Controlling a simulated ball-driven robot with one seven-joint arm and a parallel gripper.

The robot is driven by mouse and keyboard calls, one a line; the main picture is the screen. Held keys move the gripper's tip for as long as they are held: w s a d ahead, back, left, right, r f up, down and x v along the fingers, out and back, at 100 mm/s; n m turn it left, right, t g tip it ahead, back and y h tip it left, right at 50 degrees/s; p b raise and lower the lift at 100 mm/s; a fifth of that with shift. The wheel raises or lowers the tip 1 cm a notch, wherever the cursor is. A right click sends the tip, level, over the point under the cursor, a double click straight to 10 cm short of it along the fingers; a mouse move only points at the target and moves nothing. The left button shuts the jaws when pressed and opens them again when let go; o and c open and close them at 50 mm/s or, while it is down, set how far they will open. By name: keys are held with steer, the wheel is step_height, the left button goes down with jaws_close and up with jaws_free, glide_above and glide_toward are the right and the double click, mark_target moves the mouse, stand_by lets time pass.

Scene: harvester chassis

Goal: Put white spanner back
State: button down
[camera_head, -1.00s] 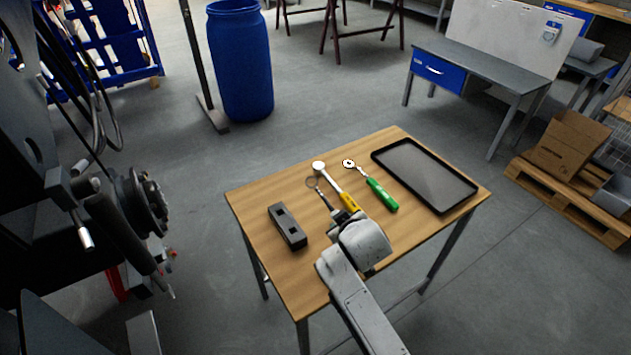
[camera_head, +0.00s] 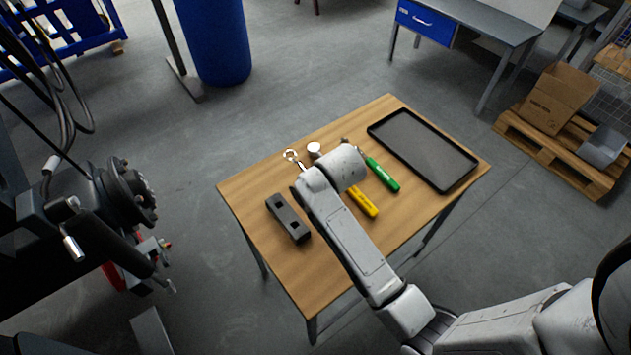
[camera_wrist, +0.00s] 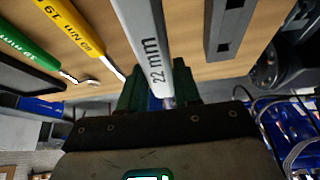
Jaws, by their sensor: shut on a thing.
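A white-grey spanner marked "22 mm" (camera_wrist: 146,42) is in my gripper (camera_wrist: 160,92). The green fingers are shut on its shaft in the wrist view. In the head view its ring end (camera_head: 291,156) shows past my wrist, over the far left part of the table; the rest of it and my gripper are hidden behind my arm. The spanner appears raised off the wooden table (camera_head: 262,185). A dark block with slots (camera_head: 288,218) lies on the table left of my arm; it also shows right of the spanner in the wrist view (camera_wrist: 230,32).
A yellow-handled tool (camera_head: 362,201) and a green-handled tool (camera_head: 382,174) lie right of my wrist. A dark shallow tray (camera_head: 420,148), empty, lies at the table's right. A blue barrel (camera_head: 217,45) stands behind. Machine parts (camera_head: 125,195) stand at the left. The table's front left is clear.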

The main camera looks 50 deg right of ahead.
steer(key=shift+w+r+p, duration=0.1)
steer(key=shift+r+p, duration=0.15)
steer(key=shift+p, duration=0.2)
steer(key=shift+f+b, duration=2.35)
steer(key=shift+f, duration=1.8)
steer(key=c, duration=0.7)
jaws_free()
steer(key=v, duration=1)
steer(key=shift+s+r, duration=0.3)
steer(key=shift+r, duration=0.05)
